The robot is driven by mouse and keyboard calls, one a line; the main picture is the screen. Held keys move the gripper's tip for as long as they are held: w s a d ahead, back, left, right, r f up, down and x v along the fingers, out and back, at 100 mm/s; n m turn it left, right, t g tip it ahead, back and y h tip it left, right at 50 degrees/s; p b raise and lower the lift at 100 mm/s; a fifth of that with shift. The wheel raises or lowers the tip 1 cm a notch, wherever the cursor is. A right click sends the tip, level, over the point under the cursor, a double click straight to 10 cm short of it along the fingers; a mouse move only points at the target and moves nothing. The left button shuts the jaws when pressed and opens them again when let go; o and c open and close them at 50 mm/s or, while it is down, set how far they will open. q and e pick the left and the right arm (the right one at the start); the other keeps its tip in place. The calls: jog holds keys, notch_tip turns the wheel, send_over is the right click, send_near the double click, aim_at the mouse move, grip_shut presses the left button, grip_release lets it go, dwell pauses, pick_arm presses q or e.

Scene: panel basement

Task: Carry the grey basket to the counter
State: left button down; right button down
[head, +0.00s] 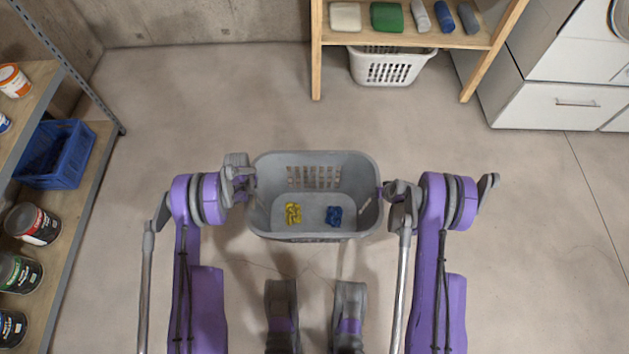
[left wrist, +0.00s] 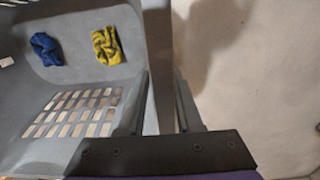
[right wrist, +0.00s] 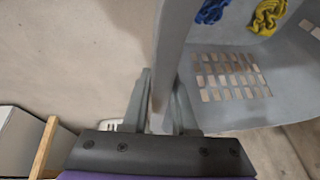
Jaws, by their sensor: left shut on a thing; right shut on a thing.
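The grey basket (head: 316,239) hangs between my two grippers in the middle of the head view. It holds a yellow cloth (head: 293,213) and a blue cloth (head: 334,216) on its floor. My left gripper (head: 250,182) is shut on the basket's left rim; the left wrist view shows the rim (left wrist: 158,60) between its fingers. My right gripper (head: 384,193) is shut on the right rim, which also shows between the fingers in the right wrist view (right wrist: 170,60). The basket looks about level. No counter can be made out for certain.
White drawers (head: 560,103) stand at right. A left rack holds a blue crate (head: 57,153) and paint cans (head: 32,224). Floor around the basket is clear.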

pick_arm(q)
jog(key=shift+a+r, duration=0.1)
jog(key=shift+a, duration=0.25)
pick_arm(e)
jog(key=shift+d+r, duration=0.15)
jog(key=shift+d, duration=0.1)
